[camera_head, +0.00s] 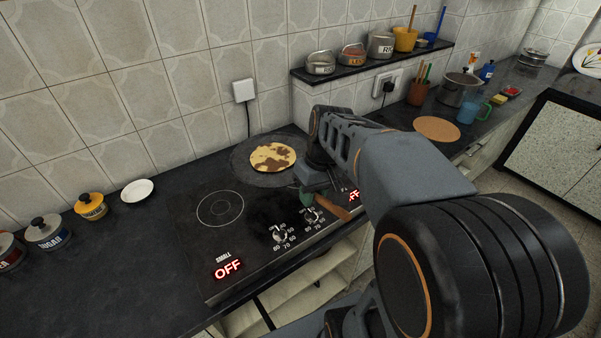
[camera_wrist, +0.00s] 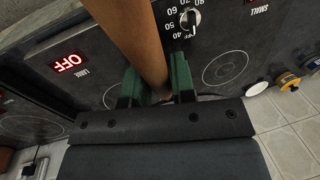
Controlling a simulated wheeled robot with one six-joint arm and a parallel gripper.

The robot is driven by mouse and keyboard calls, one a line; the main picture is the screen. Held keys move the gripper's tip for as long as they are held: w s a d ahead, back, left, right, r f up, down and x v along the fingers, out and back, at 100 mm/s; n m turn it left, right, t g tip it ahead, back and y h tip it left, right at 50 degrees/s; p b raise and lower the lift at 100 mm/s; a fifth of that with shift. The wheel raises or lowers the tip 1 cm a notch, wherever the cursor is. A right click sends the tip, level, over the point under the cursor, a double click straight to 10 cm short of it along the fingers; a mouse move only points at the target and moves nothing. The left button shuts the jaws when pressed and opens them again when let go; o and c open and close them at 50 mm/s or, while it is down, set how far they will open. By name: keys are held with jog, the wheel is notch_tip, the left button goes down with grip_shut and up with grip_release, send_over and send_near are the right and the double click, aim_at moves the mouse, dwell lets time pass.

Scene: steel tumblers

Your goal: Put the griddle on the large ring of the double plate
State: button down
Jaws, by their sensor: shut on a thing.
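The griddle (camera_head: 243,164) is a dark round pan with a browned flatbread (camera_head: 272,157) on it. It shows in the head view over the back right of the double plate (camera_head: 207,284). My gripper (camera_head: 312,192) is shut on its brown wooden handle (camera_head: 337,209). In the wrist view the handle (camera_wrist: 135,35) passes between the green fingers of my gripper (camera_wrist: 153,88). The small ring (camera_head: 220,208) is bare at the left. The griddle covers the area right of it; a ring arc (camera_wrist: 106,97) shows beside the fingers in the wrist view. I cannot tell whether the griddle touches the plate.
The plate's knobs (camera_head: 279,236) and red OFF displays (camera_head: 228,268) are along its front. A white saucer (camera_head: 137,191) and a yellow jar (camera_head: 91,206) stand left. A shelf (camera_head: 370,66) with containers is on the wall behind. A pot (camera_head: 459,91) and blue mug (camera_head: 468,107) stand right.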

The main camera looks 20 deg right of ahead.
jog(key=shift+s+d+r, duration=0.1)
jog(key=shift+s, duration=0.35)
jog(key=shift+d, duration=0.2)
jog(key=w+d+f, duration=0.2)
jog(key=d+f, duration=0.1)
jog(key=w+d+f, duration=0.3)
jog(key=d, duration=0.1)
jog(key=w+d+f, duration=0.2)
jog(key=d+f, duration=0.1)
jog(key=shift+w+d+p, duration=0.15)
jog(key=shift+d+p, duration=0.15)
jog(key=shift+w+d+f, duration=0.15)
jog(key=shift+d+f, duration=0.05)
jog(key=shift+f, duration=1.7)
jog(key=c, duration=0.9)
grip_release()
jog(key=shift+c, duration=0.2)
